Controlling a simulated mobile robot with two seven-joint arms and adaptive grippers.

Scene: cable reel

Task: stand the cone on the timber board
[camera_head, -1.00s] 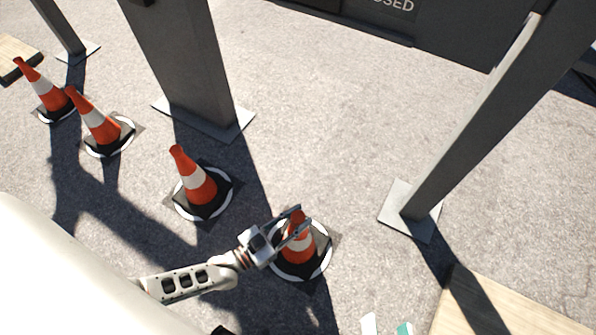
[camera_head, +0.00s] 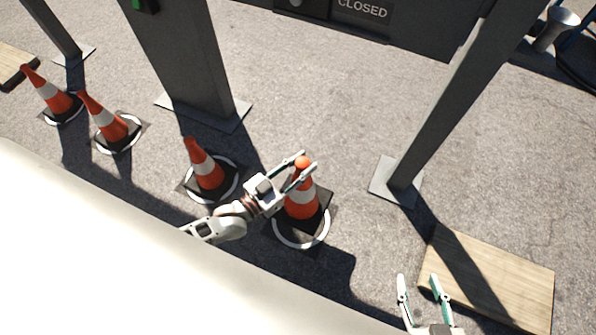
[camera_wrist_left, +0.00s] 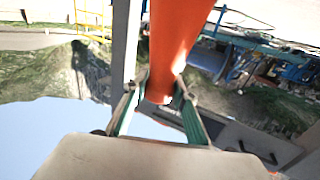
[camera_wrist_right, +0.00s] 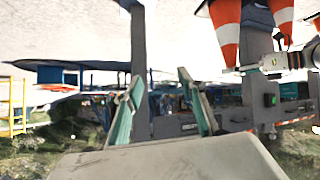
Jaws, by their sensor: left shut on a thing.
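An orange and white cone with a black base (camera_head: 302,203) is held upright by my left gripper (camera_head: 303,162), which is shut around its top. Its base is off-centre from the white ring (camera_head: 300,241) on the ground and seems raised above it. In the left wrist view the orange cone (camera_wrist_left: 174,45) is between the fingers (camera_wrist_left: 160,95). The timber board (camera_head: 490,278) lies flat on the ground at the right, well apart from the cone. My right gripper (camera_head: 419,281) is open and empty by the board's left edge; its spread fingers also show in the right wrist view (camera_wrist_right: 158,95).
Several other cones stand in a row to the left, the nearest (camera_head: 205,173) close to my left gripper. A slanting grey post (camera_head: 440,110) with a foot plate (camera_head: 396,182) stands between cone and board, further back. A thick post (camera_head: 190,60) rises behind the cones.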

